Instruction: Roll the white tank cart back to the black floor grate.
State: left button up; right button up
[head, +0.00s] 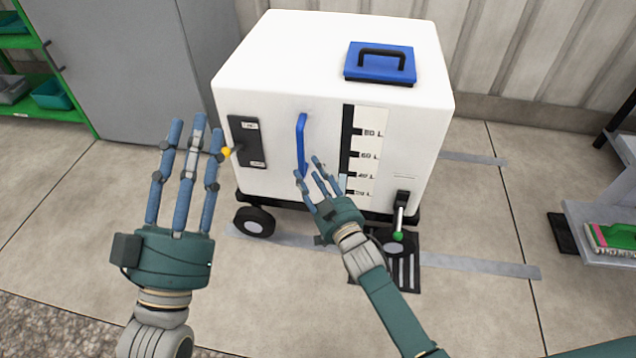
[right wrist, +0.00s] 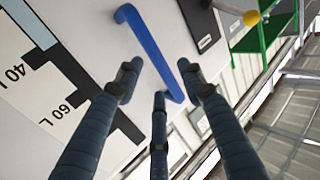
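The white tank cart (head: 275,90) stands on the floor in the middle of the head view. It has a blue vertical handle (head: 301,145), a level scale and black wheels. The black floor grate (head: 405,275) shows under the cart's front right corner and in front of it. My right gripper (head: 322,180) is open in front of the cart's face, just right of the blue handle. In the right wrist view, the handle (right wrist: 150,50) lies beyond and between the spread fingers, with no clear grip on it. My left gripper (head: 190,130) is open and empty, left of the cart's front.
A yellow-tipped lever (head: 226,152) on the cart's black panel is close to my left fingers. A green-knobbed valve (head: 398,225) hangs at the front right. A grey cabinet (head: 125,65) stands behind left and a grey shelf (head: 600,225) at right. Grey tape strips (head: 480,266) mark the floor.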

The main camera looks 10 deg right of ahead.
jog(key=v, duration=0.4)
jog(key=shift+d, duration=0.1)
jog(key=shift+r, duration=0.1)
